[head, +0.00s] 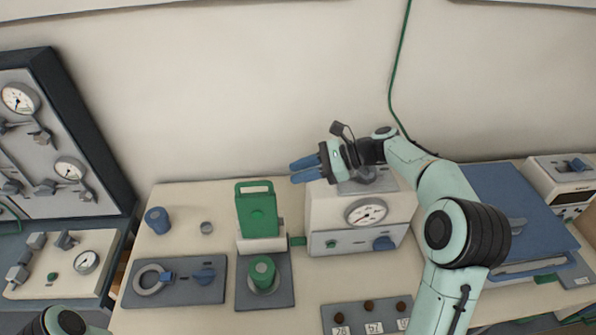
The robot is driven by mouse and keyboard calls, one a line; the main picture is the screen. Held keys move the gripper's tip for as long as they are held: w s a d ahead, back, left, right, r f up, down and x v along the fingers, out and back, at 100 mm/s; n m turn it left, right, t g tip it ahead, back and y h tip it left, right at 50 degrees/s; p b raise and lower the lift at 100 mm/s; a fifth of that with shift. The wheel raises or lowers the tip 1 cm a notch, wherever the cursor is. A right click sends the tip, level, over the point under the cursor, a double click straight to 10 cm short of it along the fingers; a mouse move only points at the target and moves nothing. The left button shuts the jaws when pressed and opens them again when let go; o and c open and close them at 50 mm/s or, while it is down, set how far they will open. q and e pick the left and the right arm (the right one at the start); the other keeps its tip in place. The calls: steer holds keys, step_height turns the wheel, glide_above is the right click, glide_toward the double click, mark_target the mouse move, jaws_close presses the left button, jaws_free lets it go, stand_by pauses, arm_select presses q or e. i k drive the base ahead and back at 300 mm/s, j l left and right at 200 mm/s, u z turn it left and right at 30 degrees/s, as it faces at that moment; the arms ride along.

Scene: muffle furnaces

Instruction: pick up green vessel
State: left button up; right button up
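A green cylindrical vessel (262,271) stands upright in a round grey seat on a dark square plate at the front middle of the bench. Behind it stands a taller green piece with a handle-like slot (258,212). My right gripper (304,169) is up and to the right of the vessel, in front of the furnace's top left, with its blue fingers pointing left. Nothing shows between the fingers. They lie close together in this view, and I cannot tell whether they are open. My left gripper is out of view.
A white furnace with a gauge (365,213) stands right of the vessel. A dark plate with a ring and blue knob (172,281) lies left. A labelled dark holder (351,318) is at the front.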

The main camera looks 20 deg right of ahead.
mark_target(266, 286)
steer(key=k, duration=1)
